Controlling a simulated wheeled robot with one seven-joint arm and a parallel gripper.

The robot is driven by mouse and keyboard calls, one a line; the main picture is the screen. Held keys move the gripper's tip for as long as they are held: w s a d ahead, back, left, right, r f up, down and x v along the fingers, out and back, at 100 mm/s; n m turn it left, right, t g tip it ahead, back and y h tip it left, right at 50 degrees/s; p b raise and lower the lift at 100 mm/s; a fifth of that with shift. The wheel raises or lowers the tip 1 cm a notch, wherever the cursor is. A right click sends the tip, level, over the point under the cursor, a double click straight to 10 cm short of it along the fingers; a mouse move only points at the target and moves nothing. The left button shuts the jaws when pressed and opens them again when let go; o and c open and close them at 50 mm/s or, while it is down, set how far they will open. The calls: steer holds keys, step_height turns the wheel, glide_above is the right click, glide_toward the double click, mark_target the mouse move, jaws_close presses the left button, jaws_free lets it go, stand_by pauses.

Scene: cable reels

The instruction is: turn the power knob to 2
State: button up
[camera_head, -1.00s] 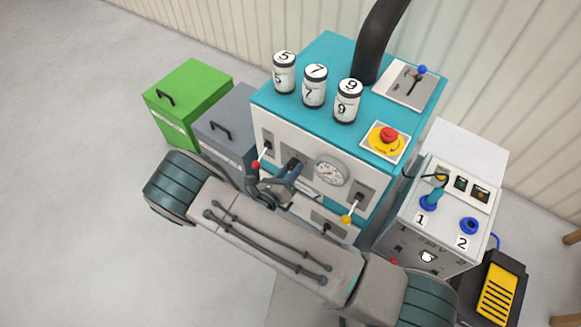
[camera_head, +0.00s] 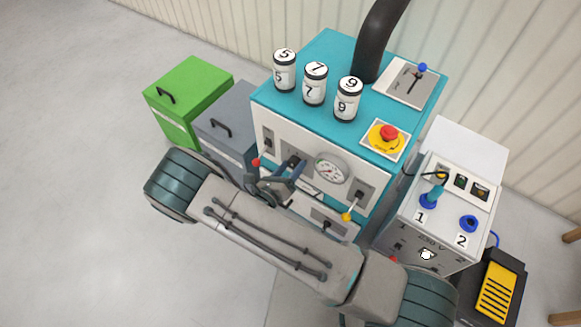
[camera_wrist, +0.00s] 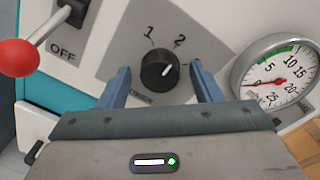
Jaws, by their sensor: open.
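The power knob (camera_wrist: 154,72) is black and round, on a grey plate marked 1 and 2, with a word below partly hidden by the left finger. Its white mark points up and right, roughly toward the 2. My gripper (camera_wrist: 161,70) is open, one blue finger on each side of the knob, with gaps showing. How near the fingertips are in depth I cannot tell. In the head view my gripper (camera_head: 284,179) is at the front of the teal machine (camera_head: 330,45), and the knob there is mostly hidden.
A red-balled lever (camera_wrist: 18,57) by the OFF label stands left of the knob, and a pressure gauge (camera_wrist: 276,80) right of it. A yellow-tipped lever (camera_head: 347,216) sticks out lower right. A grey cabinet with numbered sockets (camera_head: 445,225) stands to the right.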

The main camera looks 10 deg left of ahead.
steer(key=p+v, duration=0.1)
steer(key=v, duration=1.2)
steer(key=shift+s, duration=0.35)
steer(key=shift+a, duration=0.1)
